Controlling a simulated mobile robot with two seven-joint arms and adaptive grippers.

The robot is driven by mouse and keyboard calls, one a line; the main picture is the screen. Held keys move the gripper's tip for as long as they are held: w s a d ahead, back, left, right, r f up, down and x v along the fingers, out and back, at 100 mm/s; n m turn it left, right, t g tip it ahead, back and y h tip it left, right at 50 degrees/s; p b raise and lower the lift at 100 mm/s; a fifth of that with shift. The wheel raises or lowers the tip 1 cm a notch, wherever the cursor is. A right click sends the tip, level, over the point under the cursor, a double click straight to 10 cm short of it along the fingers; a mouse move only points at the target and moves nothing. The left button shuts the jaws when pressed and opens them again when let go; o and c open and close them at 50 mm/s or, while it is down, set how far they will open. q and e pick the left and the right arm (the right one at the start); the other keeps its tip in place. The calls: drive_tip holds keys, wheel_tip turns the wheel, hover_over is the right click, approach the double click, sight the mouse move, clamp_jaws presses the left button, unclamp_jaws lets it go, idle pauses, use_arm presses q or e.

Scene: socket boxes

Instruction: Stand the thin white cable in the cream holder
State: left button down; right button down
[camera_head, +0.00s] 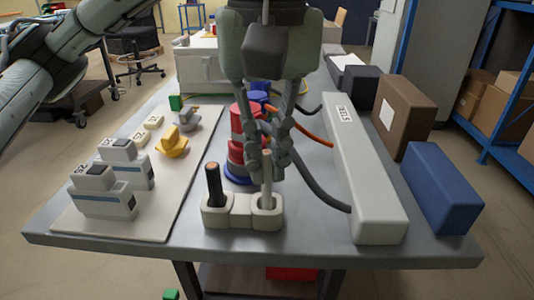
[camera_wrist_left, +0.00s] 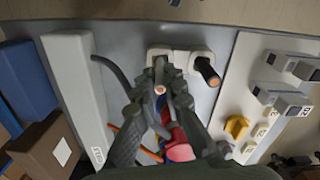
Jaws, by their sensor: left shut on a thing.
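My left gripper (camera_head: 266,168) points down over the right cup and is shut on the thin white cable (camera_head: 267,190). The cable is upright, its lower end at the right cup; I cannot tell how deep it sits. In the left wrist view the copper-tipped top of the white cable (camera_wrist_left: 160,90) shows between the fingers, with the holder (camera_wrist_left: 183,50) beyond. My right gripper is out of view.
A long grey trunking box (camera_head: 364,180) lies on the right, beside a brown box (camera_head: 402,113) and a blue box (camera_head: 441,187). A pale board (camera_head: 140,205) with socket boxes is on the left. Red spools (camera_head: 236,155) and loose cables lie close behind the gripper.

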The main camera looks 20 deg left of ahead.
use_arm(q)
drive_tip(key=shift+f, duration=0.1)
drive_tip(key=shift+f+b, duration=1)
drive_tip(key=shift+f, duration=0.05)
drive_tip(key=c, duration=1.5)
unclamp_jaws()
drive_tip(key=shift+r, duration=0.15)
drive_tip(key=shift+c, duration=0.2)
wheel_tip(320, 180, up, 12)
drive_tip(key=shift+f, duration=0.2)
wheel_tip(320, 180, up, 7)
drive_tip(key=p, duration=0.8)
drive_tip(key=shift+r, duration=0.2)
